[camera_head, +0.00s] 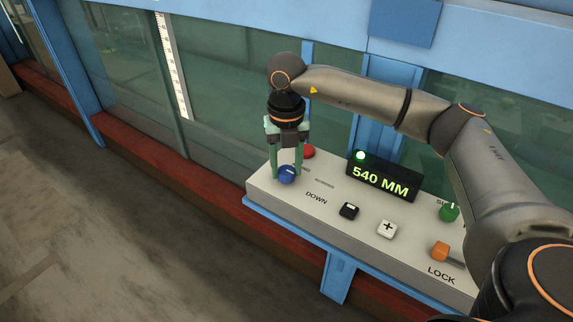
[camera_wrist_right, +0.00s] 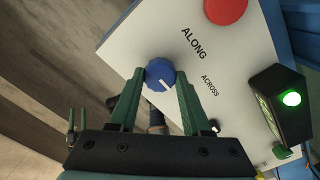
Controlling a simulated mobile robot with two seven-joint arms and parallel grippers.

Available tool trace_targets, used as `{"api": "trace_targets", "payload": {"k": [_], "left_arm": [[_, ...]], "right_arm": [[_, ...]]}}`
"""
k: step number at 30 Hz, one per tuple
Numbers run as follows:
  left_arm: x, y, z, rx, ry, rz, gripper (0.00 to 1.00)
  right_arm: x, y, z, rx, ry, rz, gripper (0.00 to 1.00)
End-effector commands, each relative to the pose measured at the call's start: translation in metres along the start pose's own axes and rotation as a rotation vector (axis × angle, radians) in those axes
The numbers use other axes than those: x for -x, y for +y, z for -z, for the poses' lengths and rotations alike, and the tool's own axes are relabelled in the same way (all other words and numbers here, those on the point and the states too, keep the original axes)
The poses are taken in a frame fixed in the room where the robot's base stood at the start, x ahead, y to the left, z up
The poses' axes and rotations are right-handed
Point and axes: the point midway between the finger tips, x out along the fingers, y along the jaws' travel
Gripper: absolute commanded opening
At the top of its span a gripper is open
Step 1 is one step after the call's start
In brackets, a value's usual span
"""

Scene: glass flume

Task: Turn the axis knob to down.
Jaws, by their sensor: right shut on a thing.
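The axis knob (camera_head: 287,174) is a round blue knob at the left end of the sloped white control panel (camera_head: 262,189). My right gripper (camera_head: 287,176) comes down over it from above, one green finger on each side. In the right wrist view the knob (camera_wrist_right: 160,73) sits between the fingertips, and the gripper is shut on it. Its white mark points to the lower right, below the ACROSS label (camera_wrist_right: 210,85). ALONG (camera_wrist_right: 193,43) is at the upper right. The DOWN label (camera_head: 316,198) shows in the head view. My left gripper (camera_wrist_right: 76,112) shows small at the left, its green fingers apart.
A red button (camera_head: 308,151) is just behind the knob. A display (camera_head: 382,180) reads 540 MM beside a lit green lamp. Black (camera_head: 348,211) and white plus (camera_head: 387,229) buttons, a green knob (camera_head: 449,212) and an orange LOCK switch (camera_head: 440,251) lie to the right. Flume glass stands behind.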

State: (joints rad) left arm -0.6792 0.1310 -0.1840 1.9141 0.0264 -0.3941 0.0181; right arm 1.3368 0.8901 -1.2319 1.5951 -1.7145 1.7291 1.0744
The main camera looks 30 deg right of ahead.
Motion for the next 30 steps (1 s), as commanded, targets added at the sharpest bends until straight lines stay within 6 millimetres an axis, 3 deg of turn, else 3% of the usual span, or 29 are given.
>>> {"api": "trace_targets", "payload": {"k": [10, 11, 18, 26, 30], "left_arm": [[0.0, 0.0, 0.0, 0.0, 0.0, 0.0, 0.6], [0.0, 0.0, 0.0, 0.0, 0.0, 0.0, 0.6], [0.0, 0.0, 0.0, 0.0, 0.0, 0.0, 0.6], [0.0, 0.0, 0.0, 0.0, 0.0, 0.0, 0.6], [-0.001, 0.0, -0.001, 0.0, 0.0, 0.0, 0.6]], "right_arm": [[0.002, 0.0, -0.002, -0.007, -0.006, -0.002, 0.0], [0.002, 0.0, -0.002, -0.007, -0.006, -0.002, 0.52], [0.001, 0.0, -0.001, -0.004, -0.003, -0.001, 0.78], [0.001, 0.0, -0.001, -0.003, -0.002, -0.001, 0.78], [0.014, 0.001, -0.001, -0.003, -0.005, -0.003, 0.78]]}}
